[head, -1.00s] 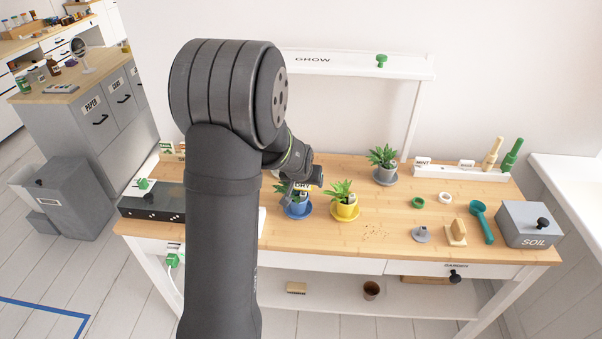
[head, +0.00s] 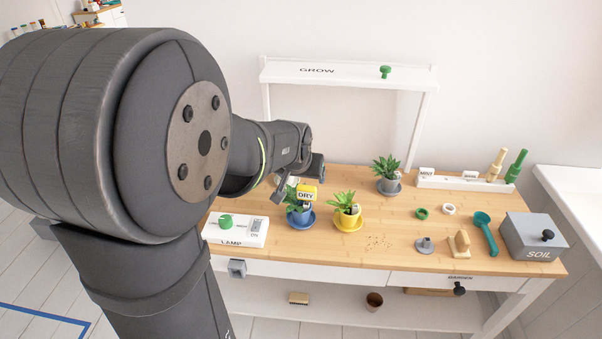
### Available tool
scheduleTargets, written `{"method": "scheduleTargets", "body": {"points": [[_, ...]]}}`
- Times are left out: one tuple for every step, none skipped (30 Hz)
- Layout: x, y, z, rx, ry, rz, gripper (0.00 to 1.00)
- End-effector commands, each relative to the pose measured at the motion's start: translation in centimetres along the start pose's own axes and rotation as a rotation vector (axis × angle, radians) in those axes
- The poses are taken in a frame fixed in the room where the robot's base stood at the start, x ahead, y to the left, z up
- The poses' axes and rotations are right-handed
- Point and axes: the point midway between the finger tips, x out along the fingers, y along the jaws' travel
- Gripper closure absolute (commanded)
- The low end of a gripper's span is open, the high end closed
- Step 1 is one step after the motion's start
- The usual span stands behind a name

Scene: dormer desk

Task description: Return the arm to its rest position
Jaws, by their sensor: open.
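My arm fills the left of the head view, its large dark joint close to the camera. My gripper (head: 283,186) is at the arm's far end, above the left part of the bench and just behind the yellow DRY tag (head: 307,193). It is small and partly hidden by my own arm; its jaws are open and I see nothing held in them. The DRY tag stands at the plant in the blue pot (head: 299,217). I cannot tell whether the gripper touches the plant or tag.
A yellow pot (head: 347,220) and a grey pot (head: 389,186) with plants stand on the wooden bench (head: 350,255). The lamp box (head: 236,232) is at front left. The GROW shelf (head: 348,75) rises behind. The soil box (head: 533,236) and teal scoop (head: 485,233) are at right.

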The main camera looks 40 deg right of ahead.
Motion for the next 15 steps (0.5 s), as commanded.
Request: {"method": "scheduleTargets", "body": {"points": [[-0.45, 0.01, -0.02, 0.000, 0.001, 0.000, 0.20], [-0.65, 0.01, -0.02, 0.000, 0.002, 0.000, 0.20], [-0.87, 0.01, -0.01, 0.000, 0.001, 0.000, 0.20], [-0.99, 0.01, 0.00, 0.000, 0.001, 0.000, 0.20], [-1.08, 0.01, 0.01, 0.000, 0.000, 0.000, 0.20], [-1.16, 0.01, 0.03, 0.000, 0.000, 0.000, 0.20], [-1.20, 0.01, 0.04, 0.000, -0.001, 0.000, 0.20], [-1.21, 0.01, 0.05, 0.000, -0.001, 0.000, 0.20], [-1.22, 0.00, 0.05, 0.000, -0.001, 0.000, 0.20], [-1.22, 0.00, 0.05, 0.000, -0.001, 0.000, 0.20], [-1.21, 0.00, 0.05, 0.000, -0.001, 0.000, 0.20], [-1.21, 0.00, 0.05, 0.000, -0.001, 0.000, 0.20], [-1.21, 0.00, 0.05, 0.000, -0.001, 0.000, 0.20], [-1.20, 0.00, 0.05, 0.000, -0.001, 0.000, 0.20], [-1.20, 0.00, 0.05, 0.000, -0.001, 0.000, 0.20]]}}
